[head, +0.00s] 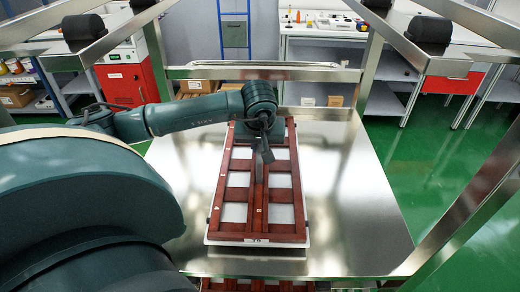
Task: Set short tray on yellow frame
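A dark red slatted frame (257,195) lies lengthwise on the shiny metal table. White tray surface (233,212) shows through its openings and as a rim along its near edge; a small label (257,240) is on the near bar. I cannot tell if this is the short tray. My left arm reaches in from the left, and my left gripper (265,152) points down over the frame's far half. Its fingers are small and dark, so whether they are open or touching the frame is unclear. No yellow frame is seen. My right gripper is not in view.
The metal table (355,215) is bare on both sides of the red frame. Metal posts and rails with black rollers (432,33) surround it. Another red slatted piece (260,284) shows below the near edge. Benches with red cabinets (447,84) stand behind, on green floor.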

